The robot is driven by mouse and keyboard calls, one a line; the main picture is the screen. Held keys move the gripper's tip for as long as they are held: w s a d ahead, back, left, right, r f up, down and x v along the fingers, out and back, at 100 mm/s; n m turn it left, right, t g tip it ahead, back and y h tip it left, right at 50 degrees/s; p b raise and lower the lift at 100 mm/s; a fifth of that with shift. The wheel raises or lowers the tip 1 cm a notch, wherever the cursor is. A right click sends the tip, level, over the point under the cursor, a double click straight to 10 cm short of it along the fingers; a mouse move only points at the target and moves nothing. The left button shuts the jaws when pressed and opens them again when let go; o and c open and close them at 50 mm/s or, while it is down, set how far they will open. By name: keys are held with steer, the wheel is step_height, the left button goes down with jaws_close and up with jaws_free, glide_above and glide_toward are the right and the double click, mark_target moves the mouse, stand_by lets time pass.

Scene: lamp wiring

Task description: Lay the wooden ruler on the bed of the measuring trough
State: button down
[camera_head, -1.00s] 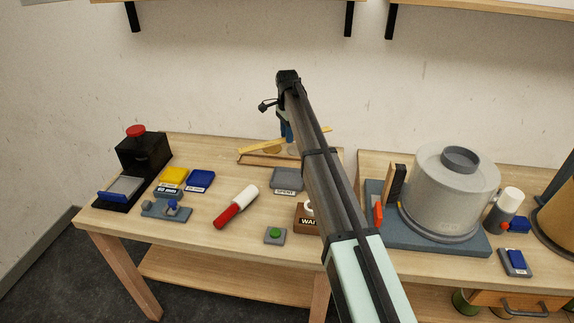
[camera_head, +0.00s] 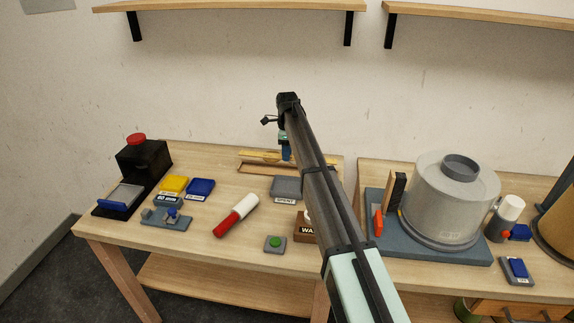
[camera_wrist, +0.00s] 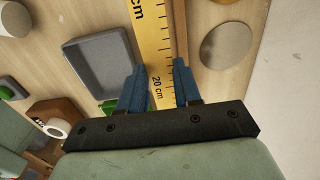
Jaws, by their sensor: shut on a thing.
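The yellow wooden ruler (camera_head: 260,156) shows in the head view just above the measuring trough (camera_head: 262,170), a low wooden piece at the back of the left table. The ruler runs roughly along the trough. My gripper (camera_wrist: 158,85) is shut on the ruler near its 20 cm mark, a blue finger on each side. In the wrist view the ruler (camera_wrist: 152,40) runs beside the trough's brown wooden edge (camera_wrist: 181,35). My arm hides the right part of both in the head view. I cannot tell whether the ruler touches the trough bed.
A grey tray (camera_head: 286,187) labelled SPENT is in front of the trough. A red and white cylinder (camera_head: 236,216) and a green button box (camera_head: 275,243) are nearer the front. Blue and yellow blocks and a black device (camera_head: 143,160) are at left.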

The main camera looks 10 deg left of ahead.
mark_target(287, 171)
steer(key=shift+f, duration=2.7)
steer(key=shift+f, duration=0.6)
steer(key=c, duration=0.8)
jaws_free()
steer(key=shift+w, duration=0.1)
steer(key=shift+w+r, duration=0.1)
steer(key=shift+r, duration=0.1)
steer(key=shift+r, duration=0.35)
steer(key=r, duration=1.2)
steer(key=shift+s+r, duration=0.1)
steer(key=shift+s, duration=0.1)
